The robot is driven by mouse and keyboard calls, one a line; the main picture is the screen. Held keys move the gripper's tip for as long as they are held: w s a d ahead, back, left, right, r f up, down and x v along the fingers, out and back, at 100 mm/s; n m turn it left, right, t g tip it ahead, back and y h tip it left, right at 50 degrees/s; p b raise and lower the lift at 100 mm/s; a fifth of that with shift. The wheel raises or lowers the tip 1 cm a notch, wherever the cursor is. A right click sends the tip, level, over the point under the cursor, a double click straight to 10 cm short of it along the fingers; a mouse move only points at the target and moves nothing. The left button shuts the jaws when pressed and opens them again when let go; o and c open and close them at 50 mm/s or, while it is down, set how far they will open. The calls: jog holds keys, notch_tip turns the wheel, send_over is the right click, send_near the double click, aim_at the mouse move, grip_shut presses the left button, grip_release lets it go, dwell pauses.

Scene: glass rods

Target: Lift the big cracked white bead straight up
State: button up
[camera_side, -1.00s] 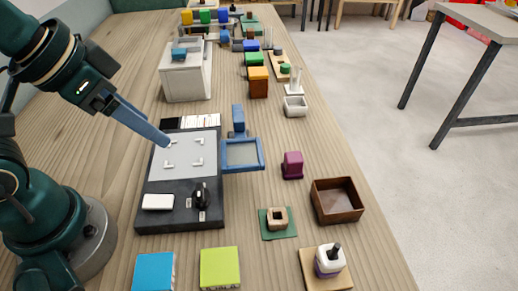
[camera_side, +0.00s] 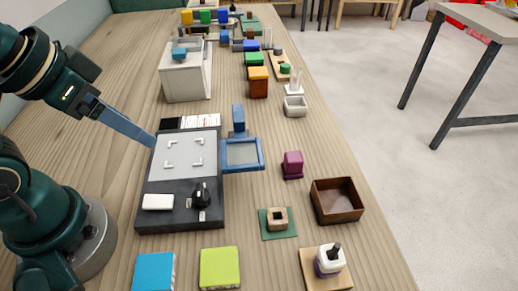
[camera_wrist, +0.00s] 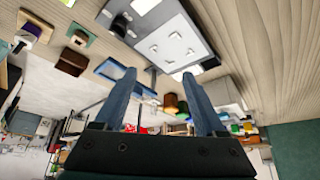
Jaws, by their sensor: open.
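I cannot pick out a cracked white bead for certain. A white rounded block with a dark peg on top (camera_side: 330,260) stands on a tan board at the bottom right of the side view; no crack shows at this size. A low white block (camera_side: 157,202) lies on the front of the black-and-grey plate (camera_side: 183,215). My gripper (camera_side: 150,143) is over the plate's left edge in the side view, far from the pegged block. In the wrist view my gripper (camera_wrist: 160,75) has its two blue fingers wide apart with nothing between them.
A blue-framed tray (camera_side: 260,153) adjoins the plate's right side. A brown open box (camera_side: 338,212), a purple block (camera_side: 292,165) and a wooden ring on a green mat (camera_side: 277,219) stand to the right. Blue (camera_side: 154,272) and lime (camera_side: 220,268) squares lie in front. A white box (camera_side: 186,83) stands behind.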

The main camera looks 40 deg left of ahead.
jog(key=w+d+r+t, duration=0.2)
jog(key=w+d+r, duration=0.1)
jog(key=w+r, duration=0.3)
jog(key=m+g+h, duration=0.3)
jog(key=m+g, duration=0.1)
jog(key=m, duration=0.5)
send_over(330, 253)
jog(key=s+a, duration=0.1)
jog(key=a, duration=0.1)
notch_tip(330, 253, down, 13)
jog(key=shift+s+d, duration=0.25)
jog(key=shift+d, duration=0.1)
jog(key=shift+d+f, duration=0.1)
jog(key=shift+f, duration=0.25)
jog(key=shift+x, duration=2.1)
